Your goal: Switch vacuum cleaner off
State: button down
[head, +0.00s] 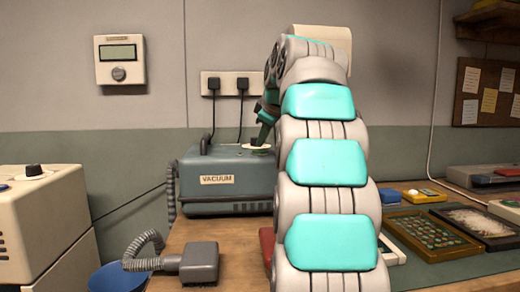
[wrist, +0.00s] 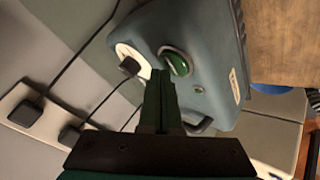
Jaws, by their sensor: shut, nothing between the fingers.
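The vacuum cleaner (head: 222,190) is a grey-blue box labelled VACUUM on the wooden bench, left of my arm. Its top shows close up in the wrist view (wrist: 205,45). There a round green part (wrist: 176,61) and a black knob on a white round plate (wrist: 129,67) sit side by side, with a small green dot (wrist: 198,90) nearby. My gripper (wrist: 160,73) is shut and empty. Its tips appear between the black knob and the green part, close to both; I cannot tell whether they touch. In the head view my gripper (head: 261,141) points down at the vacuum's top.
A hose runs to a grey nozzle (head: 200,262) on the bench. Two black plugs sit in a wall socket (head: 225,84) behind the vacuum. A beige machine (head: 40,220) and a blue bin (head: 117,278) are at left. Trays (head: 432,236) lie at right.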

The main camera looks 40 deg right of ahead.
aim_at(263, 151)
notch_tip(263, 151, up, 4)
jog(key=p, duration=0.3)
jog(key=shift+r, duration=0.15)
jog(key=shift+r+p, duration=0.4)
jog(key=shift+r, duration=0.5)
jog(key=shift+s, duration=0.1)
